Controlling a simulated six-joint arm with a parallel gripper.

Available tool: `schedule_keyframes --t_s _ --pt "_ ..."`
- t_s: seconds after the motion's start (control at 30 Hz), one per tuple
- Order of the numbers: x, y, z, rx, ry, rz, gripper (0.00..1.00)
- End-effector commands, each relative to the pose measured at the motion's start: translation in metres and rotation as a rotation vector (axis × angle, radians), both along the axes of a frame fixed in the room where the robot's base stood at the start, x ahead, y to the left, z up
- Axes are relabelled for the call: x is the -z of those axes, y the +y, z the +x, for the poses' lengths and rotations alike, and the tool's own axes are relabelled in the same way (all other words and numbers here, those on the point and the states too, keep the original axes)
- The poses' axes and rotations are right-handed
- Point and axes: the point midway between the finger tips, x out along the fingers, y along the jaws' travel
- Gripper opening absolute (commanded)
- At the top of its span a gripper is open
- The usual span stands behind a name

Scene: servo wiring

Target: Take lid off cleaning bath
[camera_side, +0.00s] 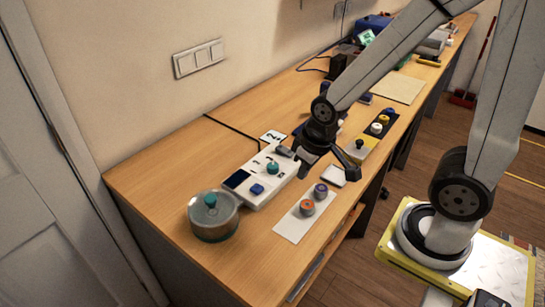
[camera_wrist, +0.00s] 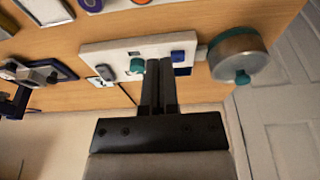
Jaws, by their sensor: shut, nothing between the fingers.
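The cleaning bath (camera_side: 214,224) is a round, grey metal-and-glass tub on the near left of the bench. Its lid (camera_side: 198,204) sits on top with a teal knob (camera_side: 209,200) in the middle. In the wrist view the bath (camera_wrist: 238,58) is at the upper right, with the teal knob (camera_wrist: 242,77) facing me. My gripper (camera_side: 303,172) is above the bench, to the right of the bath and well apart from it. In the wrist view its fingers (camera_wrist: 159,64) are together and hold nothing, in front of the white unit's edge.
A white control unit (camera_side: 240,194) with a dark screen, blue button and teal knob stands beside the bath, close to it. A white mat (camera_side: 291,227) with orange and purple round pieces lies to its right. More items line the bench's far end. The wall runs behind.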

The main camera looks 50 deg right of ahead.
Motion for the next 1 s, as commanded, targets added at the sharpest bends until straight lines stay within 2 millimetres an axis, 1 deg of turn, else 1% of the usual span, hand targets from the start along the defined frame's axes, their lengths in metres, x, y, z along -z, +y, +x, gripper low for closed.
schedule_keyframes --t_s 0.47,0.5,0.57,0.6,0.67,0.7,0.73,0.77,1.0 --pt "0.0000 0.0000 0.0001 0.000 0.000 0.000 0.00" --pt "0.0000 0.0000 0.0002 0.000 0.000 0.000 0.06" --pt "0.0000 0.0000 0.0002 0.000 0.000 0.000 0.25" --pt "0.0000 0.0000 0.0002 0.000 0.000 0.000 0.38" --pt "0.0000 0.0000 0.0002 0.000 0.000 0.000 0.57" --pt "0.0000 0.0000 0.0002 0.000 0.000 0.000 0.70" --pt "0.0000 0.0000 0.0002 0.000 0.000 0.000 0.79" --pt "0.0000 0.0000 0.0002 0.000 0.000 0.000 0.83" --pt "0.0000 0.0000 0.0002 0.000 0.000 0.000 0.83"
